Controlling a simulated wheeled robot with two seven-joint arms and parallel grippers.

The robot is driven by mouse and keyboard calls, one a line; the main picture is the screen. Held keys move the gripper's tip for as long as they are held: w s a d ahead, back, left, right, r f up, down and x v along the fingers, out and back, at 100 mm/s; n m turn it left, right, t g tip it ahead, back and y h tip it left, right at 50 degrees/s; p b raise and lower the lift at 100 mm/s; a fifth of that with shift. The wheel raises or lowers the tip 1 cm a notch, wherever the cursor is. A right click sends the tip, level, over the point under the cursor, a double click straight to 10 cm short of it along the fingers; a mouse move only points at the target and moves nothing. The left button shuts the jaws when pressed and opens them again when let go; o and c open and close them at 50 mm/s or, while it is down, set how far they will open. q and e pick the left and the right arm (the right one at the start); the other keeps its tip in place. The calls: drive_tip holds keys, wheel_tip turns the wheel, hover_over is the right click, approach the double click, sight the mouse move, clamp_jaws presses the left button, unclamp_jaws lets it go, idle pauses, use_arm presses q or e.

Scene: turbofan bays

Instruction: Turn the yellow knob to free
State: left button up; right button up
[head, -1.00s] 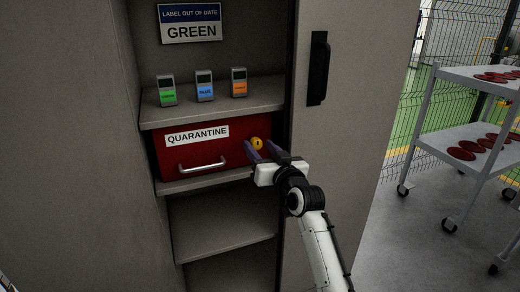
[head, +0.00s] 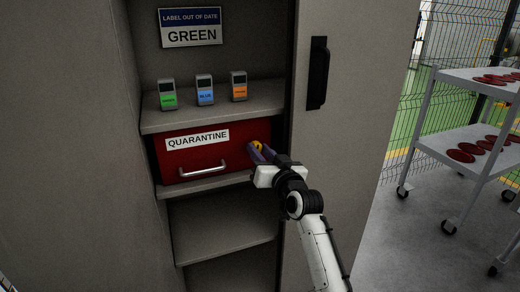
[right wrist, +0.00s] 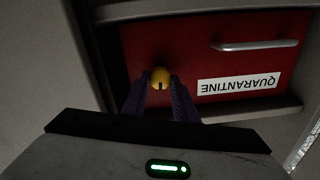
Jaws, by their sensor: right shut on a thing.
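The yellow knob (head: 257,146) is on the right part of the front of a red drawer (head: 190,160) labelled QUARANTINE. It also shows in the right wrist view (right wrist: 160,78), with a dark slot mark on it. My right gripper (head: 261,151) reaches in from the lower right, its purple fingers on either side of the knob and shut on it. In the right wrist view the fingers (right wrist: 161,88) flank the knob closely. The fingers partly hide the knob in the head view. My left gripper is not in view.
The drawer has a metal handle (head: 203,170). Three small devices with green, blue and orange labels stand on the shelf (head: 215,117) above. A sign reading GREEN (head: 190,25) is higher up. The cabinet door (head: 345,150) with a black handle is to the right, then a cart (head: 470,145).

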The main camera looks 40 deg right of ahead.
drive_tip(key=m+p, duration=0.3)
drive_tip(key=shift+r, duration=0.1)
drive_tip(key=shift+m+p, duration=0.6)
drive_tip(key=shift+m, duration=0.5)
drive_tip(key=m+p, duration=0.2)
drive_tip(key=m, duration=0.1)
drive_tip(key=shift+m, duration=0.4)
drive_tip(key=m+p, duration=0.1)
drive_tip(key=m, duration=0.1)
drive_tip(key=shift+m, duration=0.3)
drive_tip(key=m, duration=0.3)
drive_tip(key=shift+f+p, duration=0.2)
drive_tip(key=shift+p, duration=0.2)
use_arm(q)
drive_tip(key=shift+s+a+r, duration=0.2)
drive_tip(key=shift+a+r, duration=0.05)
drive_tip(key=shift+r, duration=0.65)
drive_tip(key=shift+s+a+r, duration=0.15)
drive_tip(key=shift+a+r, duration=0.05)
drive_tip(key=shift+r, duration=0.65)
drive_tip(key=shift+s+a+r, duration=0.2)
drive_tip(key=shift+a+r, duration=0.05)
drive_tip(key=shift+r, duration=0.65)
use_arm(e)
drive_tip(key=shift+m, duration=1.3)
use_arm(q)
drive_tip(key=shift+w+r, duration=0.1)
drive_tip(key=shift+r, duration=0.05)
use_arm(e)
drive_tip(key=shift+h, duration=0.3)
